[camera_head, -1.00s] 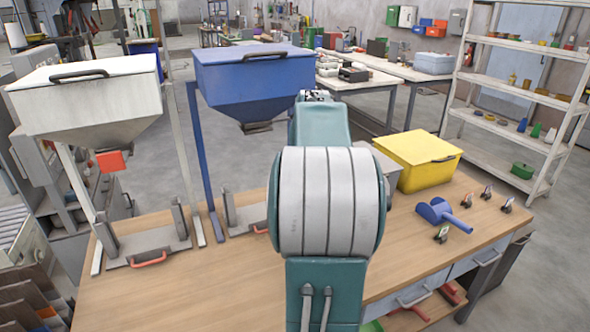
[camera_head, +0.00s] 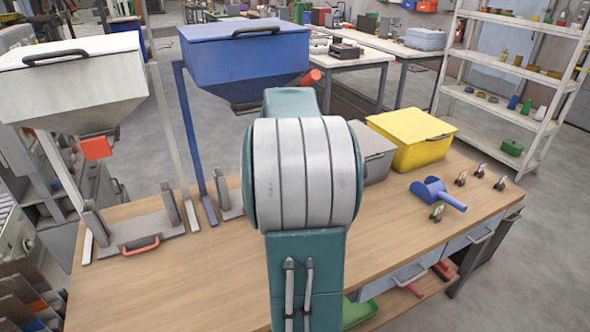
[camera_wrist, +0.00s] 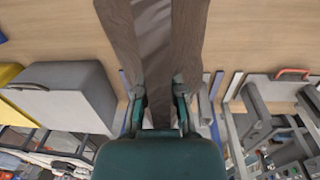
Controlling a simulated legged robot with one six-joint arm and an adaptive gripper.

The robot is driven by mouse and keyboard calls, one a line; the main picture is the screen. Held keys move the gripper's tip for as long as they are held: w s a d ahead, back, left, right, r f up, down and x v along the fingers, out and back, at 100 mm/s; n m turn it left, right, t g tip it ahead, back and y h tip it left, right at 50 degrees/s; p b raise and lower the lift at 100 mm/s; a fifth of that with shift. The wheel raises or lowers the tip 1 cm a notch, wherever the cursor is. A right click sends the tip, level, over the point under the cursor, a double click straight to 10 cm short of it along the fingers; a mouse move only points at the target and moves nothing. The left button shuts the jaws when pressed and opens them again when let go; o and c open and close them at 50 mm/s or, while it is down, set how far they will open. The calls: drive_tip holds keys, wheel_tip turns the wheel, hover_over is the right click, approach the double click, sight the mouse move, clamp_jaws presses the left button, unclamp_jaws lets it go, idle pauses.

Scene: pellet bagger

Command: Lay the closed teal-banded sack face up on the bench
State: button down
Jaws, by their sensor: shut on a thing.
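My gripper (camera_wrist: 157,115) shows in the wrist view with its two teal fingers shut on a brown sack (camera_wrist: 150,45). The sack runs from the fingers to the top edge of that view, with darker folds on both sides of a smoother middle strip. No teal band shows on the visible part, and I cannot tell which side is its face. The wooden bench (camera_head: 200,275) lies behind it. In the head view my own arm hides the gripper and the sack.
A white hopper (camera_head: 75,85) and a blue hopper (camera_head: 245,60) stand at the left and back. A grey bin (camera_head: 375,160), yellow bin (camera_head: 408,145), blue scoop (camera_head: 437,193) and several small clips (camera_head: 478,173) occupy the right side. The bench front left is clear.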

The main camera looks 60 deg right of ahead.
drive_tip(key=w+a+f+g+h, duration=0.2)
drive_tip(key=w+a+f+h, duration=0.25)
drive_tip(key=a, duration=0.35)
drive_tip(key=w+a+f+g+h, duration=0.2)
drive_tip(key=w+a+f+h, duration=0.1)
drive_tip(key=w+a, duration=0.3)
drive_tip(key=w+a+f+g+h, duration=0.1)
drive_tip(key=a+f+h, duration=0.1)
drive_tip(key=a+f, duration=0.1)
drive_tip(key=w+a+f+g+h, duration=0.1)
drive_tip(key=a+f, duration=0.2)
drive_tip(key=f, duration=0.2)
drive_tip(key=w+a+f+g+h, duration=0.1)
drive_tip(key=a+f+h, duration=0.1)
drive_tip(key=a+f, duration=0.1)
drive_tip(key=shift+w+a+f+g+h, duration=0.1)
drive_tip(key=shift+w+f+g+h, duration=0.1)
drive_tip(key=shift+f, duration=0.25)
drive_tip(key=shift+w+a+f+g+h, duration=0.1)
drive_tip(key=shift+w+f+g+h, duration=0.1)
drive_tip(key=shift+f, duration=0.2)
drive_tip(key=shift+w+a+f+g+h, duration=0.1)
drive_tip(key=shift+a+f+g+h, duration=0.1)
drive_tip(key=shift+f, duration=0.35)
drive_tip(key=shift+w+a+f+g+h, duration=0.1)
drive_tip(key=shift+f+h, duration=0.05)
drive_tip(key=shift+f, duration=0.4)
drive_tip(key=c, duration=0.6)
unclamp_jaws()
drive_tip(key=shift+c, duration=0.2)
